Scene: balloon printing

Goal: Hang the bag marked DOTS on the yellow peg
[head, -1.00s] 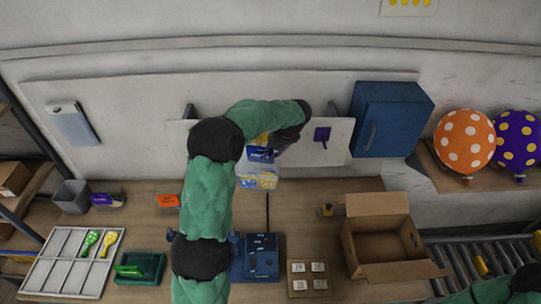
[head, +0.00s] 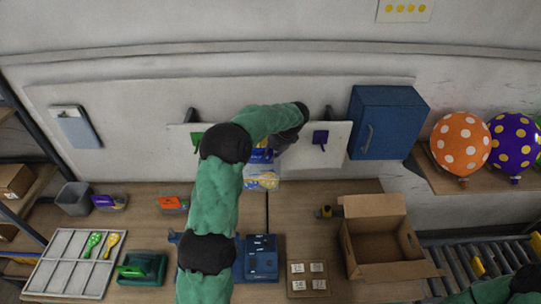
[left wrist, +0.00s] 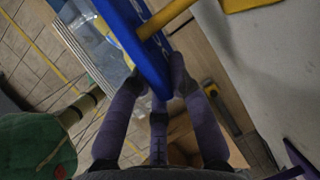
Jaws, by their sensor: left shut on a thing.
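My left gripper (left wrist: 160,95) is shut on the blue header (left wrist: 140,50) of a clear bag, with its purple fingers at the header's edge. In the head view the bag (head: 262,178) hangs upright in front of the white peg board (head: 290,155), below my left forearm. The print on the header is too small to read. In the left wrist view the yellow peg (left wrist: 128,40) crosses the header's face; I cannot tell whether it passes through a hole. My arm hides that peg in the head view. The right gripper is out of view.
A green peg (head: 196,140) and a purple peg (head: 320,138) flank the arm on the board. A blue cabinet (head: 388,122) is right of the board.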

